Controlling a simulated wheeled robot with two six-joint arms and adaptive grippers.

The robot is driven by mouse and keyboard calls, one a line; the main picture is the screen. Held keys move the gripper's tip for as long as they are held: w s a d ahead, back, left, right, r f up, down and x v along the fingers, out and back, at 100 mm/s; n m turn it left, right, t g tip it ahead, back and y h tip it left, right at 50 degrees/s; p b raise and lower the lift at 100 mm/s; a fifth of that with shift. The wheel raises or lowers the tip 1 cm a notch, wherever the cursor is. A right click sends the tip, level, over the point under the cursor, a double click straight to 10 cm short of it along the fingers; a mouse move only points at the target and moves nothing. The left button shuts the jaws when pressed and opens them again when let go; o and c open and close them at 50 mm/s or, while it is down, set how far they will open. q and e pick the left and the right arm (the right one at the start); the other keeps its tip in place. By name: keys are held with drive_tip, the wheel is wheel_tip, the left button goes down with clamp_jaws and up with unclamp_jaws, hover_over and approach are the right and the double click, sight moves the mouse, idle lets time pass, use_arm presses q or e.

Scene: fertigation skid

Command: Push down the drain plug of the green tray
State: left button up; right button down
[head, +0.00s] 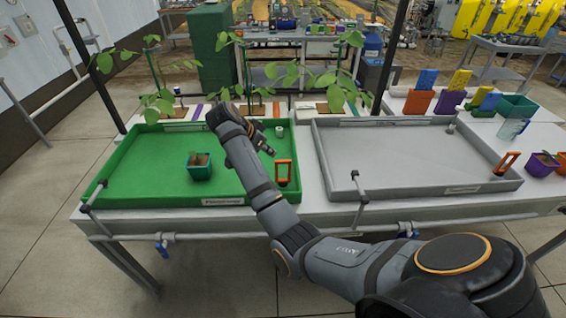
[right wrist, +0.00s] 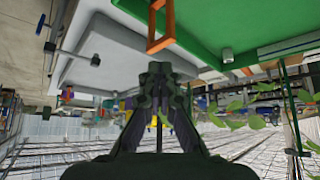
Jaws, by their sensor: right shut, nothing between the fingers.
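The green tray (head: 130,180) lies on the left half of the white bench. A small grey-white cylinder, which looks like its drain plug (head: 279,131), stands near its back right corner; it also shows in the right wrist view (right wrist: 227,56). My right gripper (head: 268,148) is shut and empty above the right part of the tray, a little in front and left of the plug and apart from it. Its closed fingers (right wrist: 160,72) show in the right wrist view. Whether the plug is up or down I cannot tell. My left gripper is not in view.
An orange frame-shaped handle (head: 283,173) stands at the green tray's front right. A teal pot with a seedling (head: 199,167) sits in the tray. Tall leafy plants (head: 155,100) rise behind the green tray.

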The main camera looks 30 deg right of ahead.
sight(282, 161)
drive_tip(key=b+x, duration=0.5)
drive_tip(key=x, duration=0.1)
drive_tip(key=shift+a+b, duration=0.15)
drive_tip(key=shift+b, duration=0.15)
drive_tip(key=shift+d+f+b, duration=0.4)
drive_tip(key=shift+d+b, duration=0.05)
drive_tip(key=shift+b, duration=0.15)
drive_tip(key=shift+f, duration=0.1)
